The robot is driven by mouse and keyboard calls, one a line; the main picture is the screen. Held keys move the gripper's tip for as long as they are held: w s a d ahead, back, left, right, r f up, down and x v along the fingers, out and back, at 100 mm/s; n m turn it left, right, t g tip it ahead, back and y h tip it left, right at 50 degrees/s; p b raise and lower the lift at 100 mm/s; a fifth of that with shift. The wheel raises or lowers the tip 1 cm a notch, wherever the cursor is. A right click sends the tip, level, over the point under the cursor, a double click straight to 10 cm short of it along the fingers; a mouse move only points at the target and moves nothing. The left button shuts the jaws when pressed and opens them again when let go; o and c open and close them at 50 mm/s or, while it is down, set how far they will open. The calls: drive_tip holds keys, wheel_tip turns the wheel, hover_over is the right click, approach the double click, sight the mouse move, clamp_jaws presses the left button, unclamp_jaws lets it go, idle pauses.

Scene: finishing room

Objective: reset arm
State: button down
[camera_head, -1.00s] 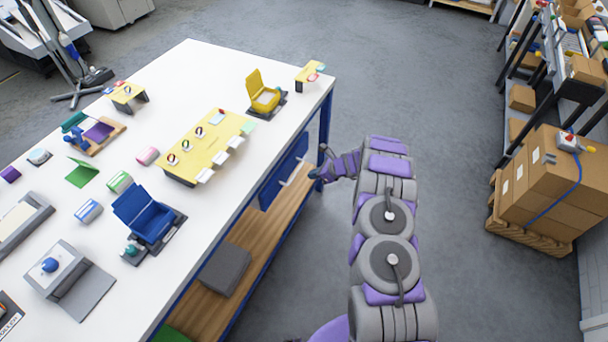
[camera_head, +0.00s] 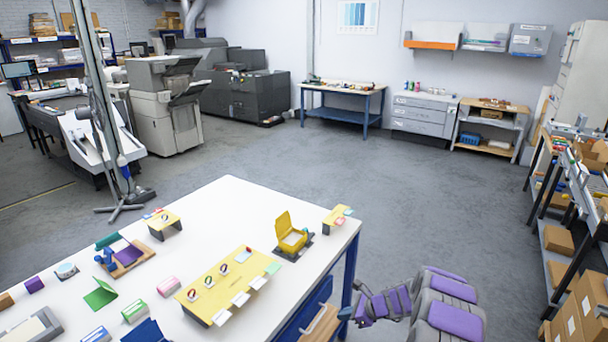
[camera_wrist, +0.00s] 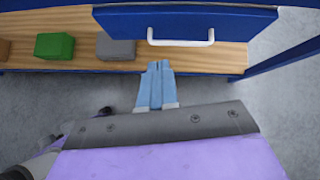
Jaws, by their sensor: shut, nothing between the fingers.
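My gripper (camera_wrist: 158,72) is shut and empty in the wrist view, its two light blue fingers together. It is beside the worktable, in front of the blue drawer (camera_wrist: 190,22) with its white handle (camera_wrist: 181,42) and the wooden lower shelf (camera_wrist: 222,58). The fingertips appear just below the handle in the picture; I cannot tell the distance.
A green block (camera_wrist: 54,46) and a grey block (camera_wrist: 116,46) lie on the lower shelf. Shelving with cartons (camera_head: 558,240) stands at right. Floor (camera_head: 420,200) between is clear.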

drive_tip(key=s+a+r+n+g, duration=0.2)
drive_tip(key=s+a+r+n, duration=0.35)
drive_tip(key=s+r, duration=0.45)
drive_tip(key=s+a+r+n+g, duration=0.2)
drive_tip(key=s+a+r+n, duration=0.5)
drive_tip(key=r, duration=0.5)
drive_tip(key=s+d+r+n+h, duration=0.2)
drive_tip(key=s+d+n, duration=0.1)
drive_tip(key=s, duration=0.8)
drive_tip(key=s+d+r+n+g+h, duration=0.1)
drive_tip(key=s+d+r+n+h, duration=0.2)
drive_tip(key=s, duration=0.8)
drive_tip(key=s+d+r+n+g+h, duration=0.1)
drive_tip(key=s+d+r+n+h, duration=0.1)
drive_tip(key=s+d, duration=0.4)
drive_tip(key=s+n+h, duration=0.1)
drive_tip(key=s+n, duration=0.1)
drive_tip(key=s, duration=0.3)
drive_tip(key=shift+s+r, duration=0.15)
drive_tip(key=shift+s, duration=0.25)
